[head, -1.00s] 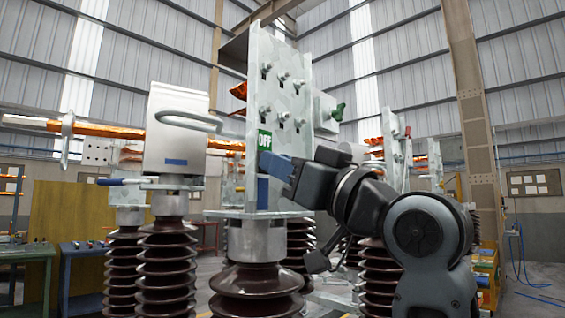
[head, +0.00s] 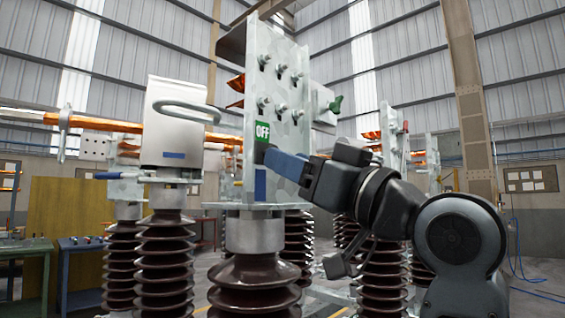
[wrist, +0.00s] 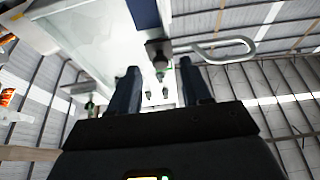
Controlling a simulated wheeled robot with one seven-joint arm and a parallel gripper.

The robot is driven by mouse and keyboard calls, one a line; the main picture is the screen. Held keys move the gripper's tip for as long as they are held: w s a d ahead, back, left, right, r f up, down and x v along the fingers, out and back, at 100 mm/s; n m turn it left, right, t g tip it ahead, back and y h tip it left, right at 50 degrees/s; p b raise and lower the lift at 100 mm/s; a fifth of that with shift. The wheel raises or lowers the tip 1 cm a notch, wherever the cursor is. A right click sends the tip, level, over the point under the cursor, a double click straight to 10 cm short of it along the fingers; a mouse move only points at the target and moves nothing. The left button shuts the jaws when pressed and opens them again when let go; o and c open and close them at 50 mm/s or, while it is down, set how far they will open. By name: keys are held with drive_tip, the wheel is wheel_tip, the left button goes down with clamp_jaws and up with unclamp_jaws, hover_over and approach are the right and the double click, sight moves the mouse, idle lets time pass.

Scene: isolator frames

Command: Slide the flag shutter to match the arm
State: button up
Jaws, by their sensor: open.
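The isolator's upright galvanised plate (head: 283,115) stands in the centre of the head view. Its flag window shows a green OFF sign (head: 262,130), with a blue patch (head: 260,185) lower on the plate's edge face. My gripper (head: 270,155) is just below and right of the sign. In the wrist view its two fingers (wrist: 162,75) are spread and empty. A dark knob (wrist: 157,52) lies between and just beyond their tips; contact cannot be told. The isolator's copper arm (head: 100,124) lies roughly level at the left, partly hidden by the grey box.
A grey box with a metal loop (head: 185,108) stands left of the plate; the loop also shows in the wrist view (wrist: 228,48). Bolts (head: 280,70) stick out of the plate above the sign. Brown ribbed insulators (head: 255,285) stand below.

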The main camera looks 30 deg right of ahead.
drive_tip(key=shift+b+v, duration=2.3)
drive_tip(key=shift+b, duration=0.4)
